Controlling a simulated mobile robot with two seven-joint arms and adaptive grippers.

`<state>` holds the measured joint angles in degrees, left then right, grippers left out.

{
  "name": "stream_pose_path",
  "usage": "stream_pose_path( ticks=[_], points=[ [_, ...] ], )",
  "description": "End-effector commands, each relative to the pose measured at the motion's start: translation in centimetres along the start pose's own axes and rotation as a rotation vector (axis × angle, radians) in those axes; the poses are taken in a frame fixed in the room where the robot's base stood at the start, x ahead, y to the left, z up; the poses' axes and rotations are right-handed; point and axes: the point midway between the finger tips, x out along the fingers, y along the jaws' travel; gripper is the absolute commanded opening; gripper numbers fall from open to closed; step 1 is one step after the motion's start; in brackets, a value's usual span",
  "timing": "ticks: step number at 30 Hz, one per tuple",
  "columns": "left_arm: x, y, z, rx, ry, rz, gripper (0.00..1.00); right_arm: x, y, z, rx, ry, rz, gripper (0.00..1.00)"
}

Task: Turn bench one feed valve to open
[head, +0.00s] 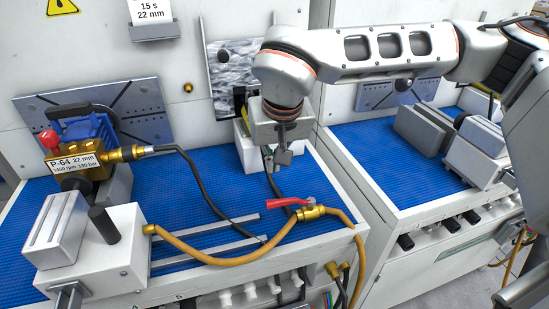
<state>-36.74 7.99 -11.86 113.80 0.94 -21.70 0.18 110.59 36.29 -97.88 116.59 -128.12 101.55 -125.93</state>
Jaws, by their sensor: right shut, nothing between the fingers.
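The feed valve is a brass body (312,212) with a red lever handle (288,203), near the front right corner of the left bench (215,200). Its lever points left in the picture. Tan hoses (235,261) join the valve on both sides. Whether the lever lies along or across the flow line is hard to tell. My right gripper (277,162) hangs above and slightly left of the lever, apart from it. It is shut and empty, pointing down. My left gripper is not in view.
A brass pump (85,160) with a label and red knob stands at the left, behind a white block fixture (90,250). Two metal rails (215,248) and a black hose (205,190) cross the blue mat. A second bench (400,175) with grey blocks stands at the right.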

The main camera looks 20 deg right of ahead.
Motion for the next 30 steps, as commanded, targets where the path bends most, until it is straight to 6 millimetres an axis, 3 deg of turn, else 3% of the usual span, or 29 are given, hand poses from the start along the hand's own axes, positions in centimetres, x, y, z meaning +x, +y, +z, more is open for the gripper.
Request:
stream_pose_path(
  ticks=[1, 8, 16, 30],
  points=[
    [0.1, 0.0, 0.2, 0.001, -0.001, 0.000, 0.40, 1.4, 0.0, 0.2, 0.001, -0.007, 0.001, 0.00],
    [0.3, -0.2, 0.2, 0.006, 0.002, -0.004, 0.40, 5.8, 0.0, 0.2, 0.002, -0.006, 0.001, 0.00],
    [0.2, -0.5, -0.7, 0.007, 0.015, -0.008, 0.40, 4.9, 0.0, 3.4, 0.000, -0.002, -0.001, 0.00],
    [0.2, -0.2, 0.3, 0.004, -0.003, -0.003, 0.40, 4.9, 0.0, 4.0, 0.001, -0.002, -0.001, 0.00]
  ],
)
